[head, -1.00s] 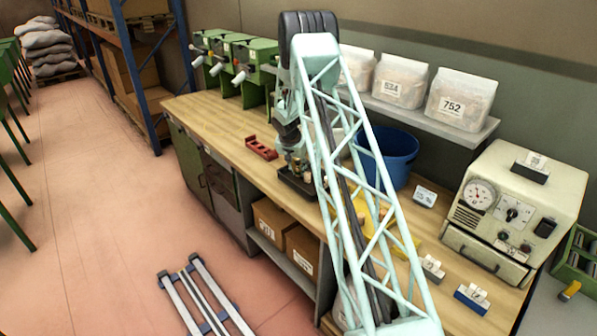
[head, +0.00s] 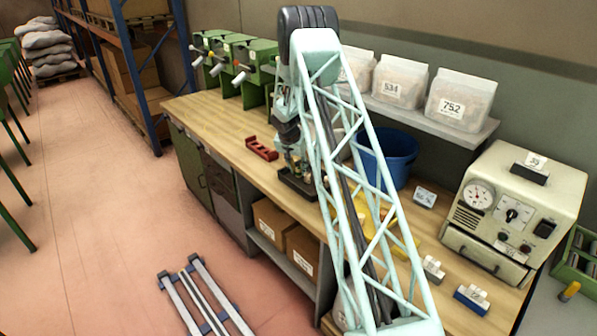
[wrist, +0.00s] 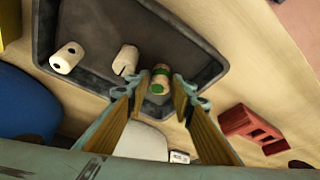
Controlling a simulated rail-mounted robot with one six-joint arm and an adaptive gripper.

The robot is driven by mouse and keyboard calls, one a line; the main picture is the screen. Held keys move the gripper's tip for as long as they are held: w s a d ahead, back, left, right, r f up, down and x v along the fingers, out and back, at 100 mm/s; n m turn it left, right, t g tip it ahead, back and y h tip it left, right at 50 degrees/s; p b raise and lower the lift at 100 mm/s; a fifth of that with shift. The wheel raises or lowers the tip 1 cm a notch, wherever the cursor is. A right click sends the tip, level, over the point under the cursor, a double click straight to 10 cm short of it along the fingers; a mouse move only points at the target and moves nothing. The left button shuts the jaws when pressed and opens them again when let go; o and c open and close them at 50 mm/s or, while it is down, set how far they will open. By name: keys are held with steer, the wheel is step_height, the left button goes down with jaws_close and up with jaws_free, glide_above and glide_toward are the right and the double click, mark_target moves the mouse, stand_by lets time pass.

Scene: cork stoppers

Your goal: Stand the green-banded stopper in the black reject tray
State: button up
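The black reject tray (wrist: 95,14) fills the upper middle of the wrist view, and it shows on the bench in the head view (head: 297,188). The green-banded stopper (wrist: 160,79), pale with a green band, is in the tray area between my fingertips. I cannot tell for sure whether it is upright or touches the tray floor. My gripper (wrist: 158,82) is open around it, with a gap visible on each side. In the head view my arm partly hides the gripper and stopper.
Two pale stoppers, one at the left (wrist: 67,57) and one nearer (wrist: 125,61), are in the tray. A red rack (wrist: 250,129) lies beside it. A blue bucket (head: 392,158) stands behind my arm. Bare bench lies left of the red rack.

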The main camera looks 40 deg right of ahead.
steer(key=v, duration=1)
steer(key=shift+r+b, duration=0.2)
steer(key=shift+b, duration=0.1)
steer(key=shift+s+a+r, duration=0.1)
steer(key=shift+a+r, duration=0.05)
steer(key=shift+a, duration=0.05)
stand_by(0.4)
